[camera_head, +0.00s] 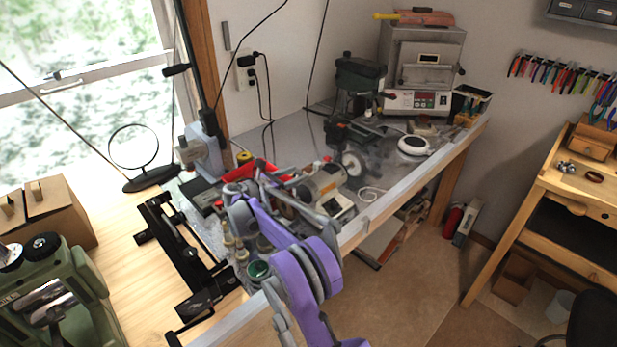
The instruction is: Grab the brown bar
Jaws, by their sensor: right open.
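My right arm, purple and grey, comes in from the bottom and reaches over the near part of the metal-topped bench (295,128). Its gripper (290,188) is open among the tools there, close to a red object (250,170); contact cannot be told. I cannot clearly make out a brown bar near the gripper; the arm and clutter hide part of the bench. A reddish-brown long object with a yellow end (424,18) lies on top of the oven, far from the gripper. My left gripper is not in view.
A small oven (420,62) stands at the back of the bench. A grinding machine (352,160) and a white round device (414,145) stand nearer. A green machine (55,295) and cardboard box (45,220) are at left.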

